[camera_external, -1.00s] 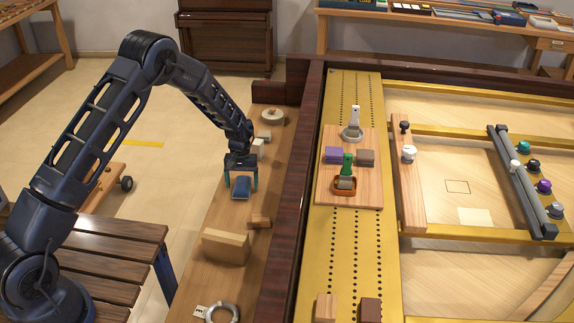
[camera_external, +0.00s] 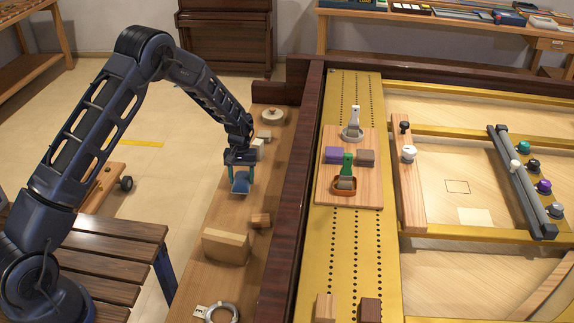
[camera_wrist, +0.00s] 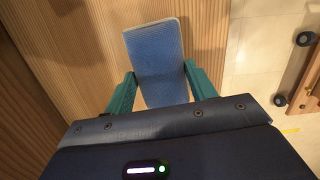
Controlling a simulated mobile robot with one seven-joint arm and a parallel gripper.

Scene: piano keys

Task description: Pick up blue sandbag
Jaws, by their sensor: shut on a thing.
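The blue sandbag (camera_external: 240,184) is a small blue block-like bag over the narrow wooden shelf left of the dark wooden rail. My gripper (camera_external: 241,177) is shut on it, with one teal finger on each side. In the wrist view the sandbag (camera_wrist: 156,62) stands between the teal fingers of my gripper (camera_wrist: 160,92), its far end reaching out past them. It looks slightly tilted in the external view. I cannot tell clearly how far it is off the shelf.
On the shelf (camera_external: 200,275) are a wooden block (camera_external: 226,246), a smaller wooden piece (camera_external: 261,220), a metal ring (camera_external: 221,313) and a round pale disc (camera_external: 272,115). The dark rail (camera_external: 288,200) runs along the right. A slatted bench (camera_external: 110,255) stands at left.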

